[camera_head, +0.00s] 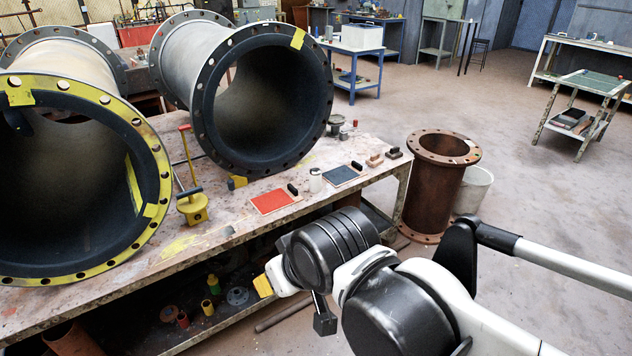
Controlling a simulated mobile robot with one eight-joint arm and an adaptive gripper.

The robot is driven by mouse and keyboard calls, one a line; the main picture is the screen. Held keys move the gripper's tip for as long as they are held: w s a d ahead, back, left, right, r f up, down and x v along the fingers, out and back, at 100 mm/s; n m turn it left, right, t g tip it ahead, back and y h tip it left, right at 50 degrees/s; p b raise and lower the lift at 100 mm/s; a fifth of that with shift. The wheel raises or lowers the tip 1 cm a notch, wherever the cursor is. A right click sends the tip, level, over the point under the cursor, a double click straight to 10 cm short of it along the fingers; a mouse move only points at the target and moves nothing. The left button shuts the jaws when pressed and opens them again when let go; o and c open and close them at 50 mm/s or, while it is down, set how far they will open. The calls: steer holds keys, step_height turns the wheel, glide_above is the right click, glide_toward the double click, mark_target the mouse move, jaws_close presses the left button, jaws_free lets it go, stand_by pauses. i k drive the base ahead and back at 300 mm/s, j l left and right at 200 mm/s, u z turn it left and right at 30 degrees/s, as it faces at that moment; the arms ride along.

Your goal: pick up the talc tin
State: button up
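A small white container with a grey top (315,180), likely the talc tin, stands upright near the front edge of the workbench (225,215), between a red square pad (272,202) and a dark square pad (340,176). Its label cannot be read. My arm reaches in from the lower right. Its end, with my gripper (290,300), is in front of and below the bench edge, apart from the white container. The fingers are largely hidden or hard to make out, so their opening cannot be told. Nothing is visibly held.
Two large flanged, dark-lined pipes (185,75) fill the bench's left and back. A yellow tool with an upright handle (193,207) stands left of the red pad. Small dark blocks (394,153) lie right. A rusty flanged pipe (437,195) and white bucket (474,190) stand on the floor.

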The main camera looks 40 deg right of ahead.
mark_target(315, 176)
steer(key=i+j+z, duration=0.1)
steer(key=i+z, duration=0.15)
steer(key=z, duration=0.15)
steer(key=i+j+z, duration=0.15)
steer(key=z, duration=0.25)
steer(key=i+j+z, duration=0.2)
steer(key=z, duration=0.2)
